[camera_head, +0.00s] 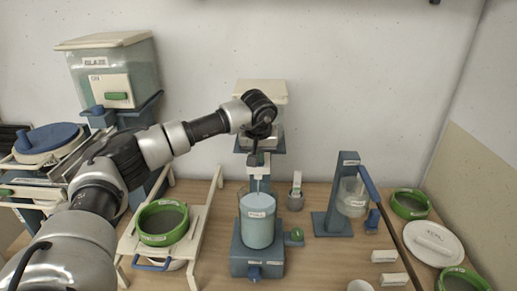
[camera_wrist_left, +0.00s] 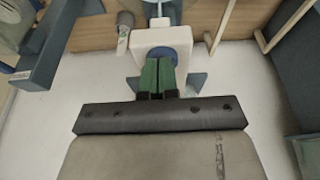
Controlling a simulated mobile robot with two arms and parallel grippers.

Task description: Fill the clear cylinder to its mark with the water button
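The clear cylinder (camera_head: 257,225) stands upright on a blue stand (camera_head: 258,262). It holds pale blue liquid and has a white label; I cannot tell exactly how the level sits against the mark. A white-topped dispenser (camera_head: 264,90) stands behind, its spout (camera_head: 258,170) above the cylinder. My left arm reaches across to the dispenser's front; its fingers are hidden there in the head view. In the left wrist view my left gripper (camera_wrist_left: 157,75) has its green fingertips together at a round blue button (camera_wrist_left: 163,50) on a white housing (camera_wrist_left: 160,38). Contact looks likely but is partly hidden. My right gripper is out of view.
A green button (camera_head: 295,236) sits right of the stand. A green-rimmed sieve (camera_head: 162,223) rests on a white rack at left. A blue stand with a clear jug (camera_head: 352,197), a white plate (camera_head: 433,243) and white blocks (camera_head: 384,256) are at right. A glaze tank (camera_head: 110,72) is back left.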

